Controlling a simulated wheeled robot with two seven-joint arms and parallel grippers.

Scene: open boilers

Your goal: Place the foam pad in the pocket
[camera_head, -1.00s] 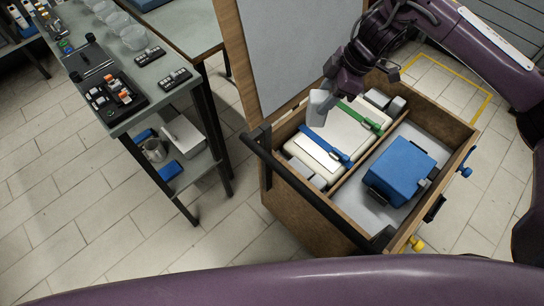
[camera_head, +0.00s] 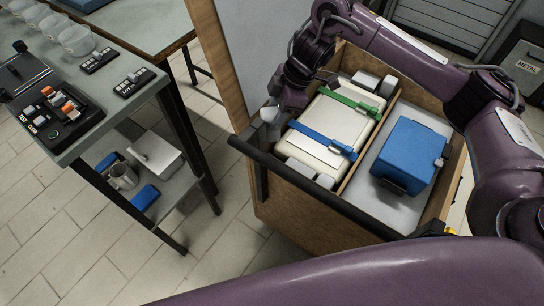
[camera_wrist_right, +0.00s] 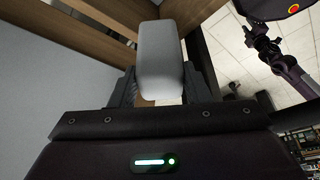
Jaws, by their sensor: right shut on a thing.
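My right gripper (camera_head: 287,100) is shut on a light grey foam pad (camera_head: 270,114) at the left rim of the wooden crate (camera_head: 285,208). In the right wrist view the foam pad (camera_wrist_right: 160,60) sits between the two fingers, with wooden boards beyond it. The crate's left compartment holds a white case (camera_head: 331,122) with a blue strap (camera_head: 318,138) and a green strap (camera_head: 345,98). Similar grey pads stand at its back end (camera_head: 366,80) and front end (camera_head: 302,170). The pocket cannot be made out for certain; the gripper and arm cover the crate's far left corner. My left gripper is not in view.
A blue box (camera_head: 410,150) stands in the crate's right compartment. A dark handle bar (camera_head: 300,180) runs along the crate's near left side. An upright grey panel (camera_head: 245,50) rises behind the crate. A workbench (camera_head: 140,100) with small parts stands at left.

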